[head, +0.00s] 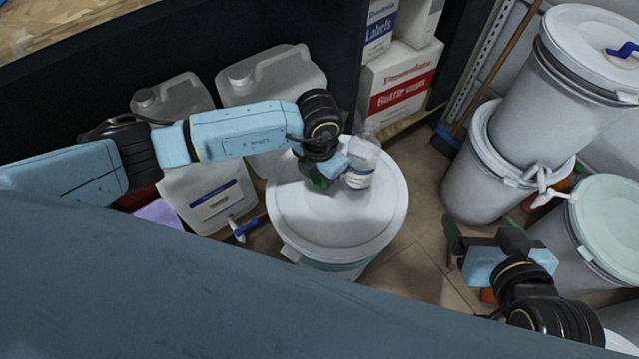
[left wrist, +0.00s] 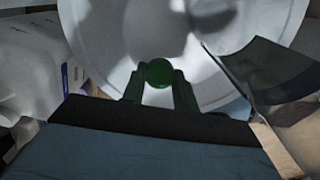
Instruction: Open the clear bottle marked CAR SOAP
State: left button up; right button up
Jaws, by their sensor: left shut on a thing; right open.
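A small clear bottle (head: 361,168) with a pale label stands on the lid of a large white drum (head: 300,222) in the head view. The label is too small to read. My left gripper (head: 319,181) is just left of the bottle, above the lid. It is shut on a round green cap, which shows between its fingertips in the left wrist view (left wrist: 158,73). The cap appears apart from the bottle; the bottle's mouth is not clear to see. My right gripper (head: 483,236) is open and empty, over the floor to the right of the drum.
White jugs (head: 208,196) stand left of the drum. Cartons (head: 398,82) sit on a shelf behind it. Stacked white drums (head: 580,65) and a drum with a pale green lid (head: 612,215) stand at the right.

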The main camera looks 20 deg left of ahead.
aim_at(319, 180)
pick_arm(q)
notch_tip(319, 180, down, 3)
jog(key=shift+f+b, duration=0.1)
jog(key=shift+b, duration=0.55)
jog(key=shift+f, duration=0.15)
pick_arm(e)
jog(key=w+a+r+t+y, duration=0.1)
jog(key=w+a+r+t, duration=0.1)
jog(key=w+r+t, duration=0.1)
jog(key=shift+r+t, duration=0.6)
jog(key=shift+r, duration=0.7)
jog(key=shift+r, duration=0.1)
pick_arm(q)
jog(key=shift+f, duration=0.1)
jog(key=o, duration=1.1)
pick_arm(e)
jog(key=shift+w+a+r, duration=0.1)
jog(key=shift+r, duration=0.15)
